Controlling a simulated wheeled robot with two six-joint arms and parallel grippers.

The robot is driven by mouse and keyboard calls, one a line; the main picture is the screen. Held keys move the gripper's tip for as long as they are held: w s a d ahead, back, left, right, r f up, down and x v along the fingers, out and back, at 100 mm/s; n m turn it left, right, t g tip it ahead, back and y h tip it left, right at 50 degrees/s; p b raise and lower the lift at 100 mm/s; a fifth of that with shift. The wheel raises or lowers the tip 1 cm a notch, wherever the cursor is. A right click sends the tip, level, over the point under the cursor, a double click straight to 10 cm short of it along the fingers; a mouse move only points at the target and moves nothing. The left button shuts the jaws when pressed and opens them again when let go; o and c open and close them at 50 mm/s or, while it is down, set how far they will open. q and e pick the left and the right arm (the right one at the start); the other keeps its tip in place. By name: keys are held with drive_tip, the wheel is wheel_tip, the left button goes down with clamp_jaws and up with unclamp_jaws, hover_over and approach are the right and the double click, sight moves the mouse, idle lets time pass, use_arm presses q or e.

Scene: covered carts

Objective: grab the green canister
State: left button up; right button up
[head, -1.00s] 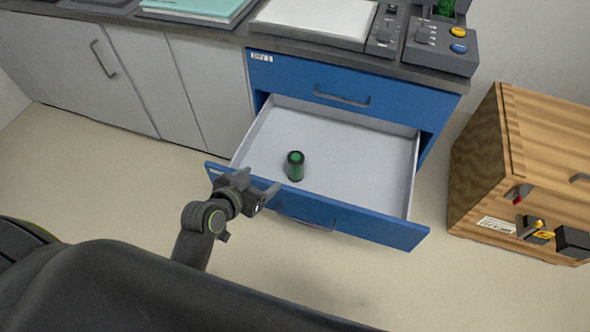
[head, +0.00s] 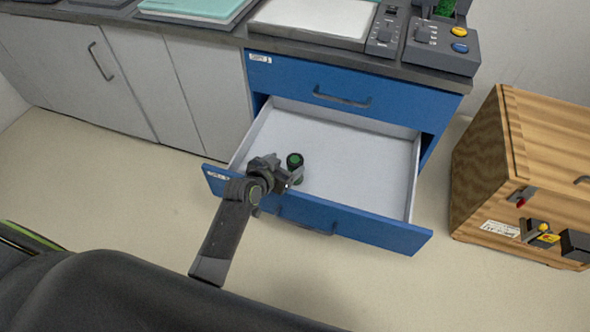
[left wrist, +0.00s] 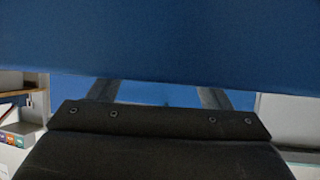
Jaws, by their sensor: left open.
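The green canister (head: 295,160), with a black rim around its green top, stands upright in the open blue drawer (head: 350,180), near its front left part. My left gripper (head: 287,178) is open, over the drawer's front edge and close beside the canister on its near side. The gripper partly covers the canister's lower part in the head view; I cannot tell whether they touch. In the left wrist view a blue panel (left wrist: 160,40) fills the top and cuts off the fingertips; the canister cannot be made out there. My right gripper is not in view.
The closed upper drawer (head: 350,95) and the dark countertop (head: 225,38) are behind the open drawer. A wooden crate (head: 530,170) stands on the floor at the right. The rest of the drawer's inside is clear.

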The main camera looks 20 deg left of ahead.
sight(294, 161)
use_arm(q)
drive_tip(key=x, duration=0.3)
drive_tip(key=shift+w+d+f+b, duration=0.15)
drive_tip(key=shift+d+f+b, duration=0.15)
drive_tip(key=shift+d+b, duration=0.1)
drive_tip(key=shift+w+f, duration=0.15)
drive_tip(key=shift+w, duration=0.15)
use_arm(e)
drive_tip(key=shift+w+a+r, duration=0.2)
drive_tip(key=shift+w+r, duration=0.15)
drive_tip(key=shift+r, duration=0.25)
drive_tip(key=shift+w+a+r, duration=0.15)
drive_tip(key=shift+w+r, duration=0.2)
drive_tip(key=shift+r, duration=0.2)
use_arm(q)
drive_tip(key=shift+c, duration=0.4)
drive_tip(key=c, duration=1.4)
drive_tip(key=shift+o, duration=0.2)
